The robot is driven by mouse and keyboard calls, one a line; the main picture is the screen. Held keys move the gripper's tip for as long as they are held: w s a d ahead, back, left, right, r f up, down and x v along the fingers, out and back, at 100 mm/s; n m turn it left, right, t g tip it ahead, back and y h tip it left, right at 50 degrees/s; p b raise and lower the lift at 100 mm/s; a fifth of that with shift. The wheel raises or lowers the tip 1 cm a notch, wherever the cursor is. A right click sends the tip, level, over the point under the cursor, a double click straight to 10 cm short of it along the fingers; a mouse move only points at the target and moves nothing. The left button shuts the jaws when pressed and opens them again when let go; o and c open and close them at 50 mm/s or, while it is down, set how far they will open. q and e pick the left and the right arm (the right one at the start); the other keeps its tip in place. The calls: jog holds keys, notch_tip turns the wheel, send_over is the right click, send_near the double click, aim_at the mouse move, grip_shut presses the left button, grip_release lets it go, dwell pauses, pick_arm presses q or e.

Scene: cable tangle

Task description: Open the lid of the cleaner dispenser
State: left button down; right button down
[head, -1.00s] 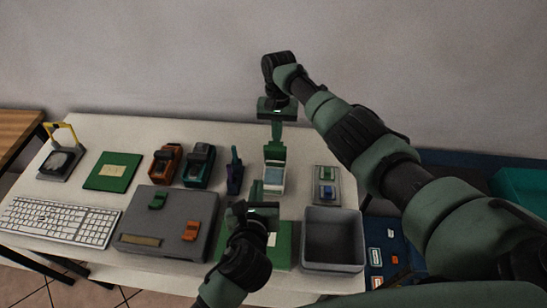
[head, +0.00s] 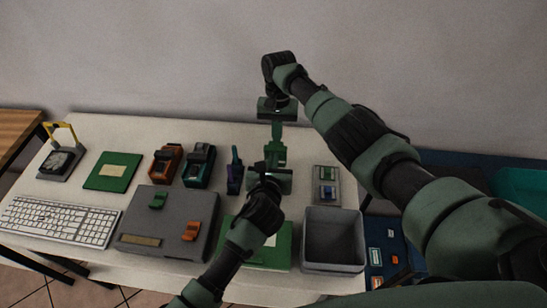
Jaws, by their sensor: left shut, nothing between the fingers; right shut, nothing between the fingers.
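The cleaner dispenser, a small pale box seen earlier at the middle back of the table, is now almost wholly hidden behind my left gripper (head: 271,170). A green upright piece (head: 276,153) shows just beyond it; it looks like the dispenser's lid standing up, but I cannot tell for sure. My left gripper is shut and empty, over or against the dispenser; contact cannot be made out. My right gripper (head: 277,135) is shut and empty, pointing down from above at the back, with its tips at or just above the green piece.
A blue bottle-like item (head: 235,172) stands close left of the dispenser, with teal (head: 199,165) and orange (head: 166,163) devices beyond. A grey case (head: 166,222) and keyboard (head: 58,222) are front left.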

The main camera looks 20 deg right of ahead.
pick_arm(q)
jog(key=shift+w+d, duration=0.15)
jog(key=shift+w, duration=0.15)
jog(key=shift+r, duration=0.1)
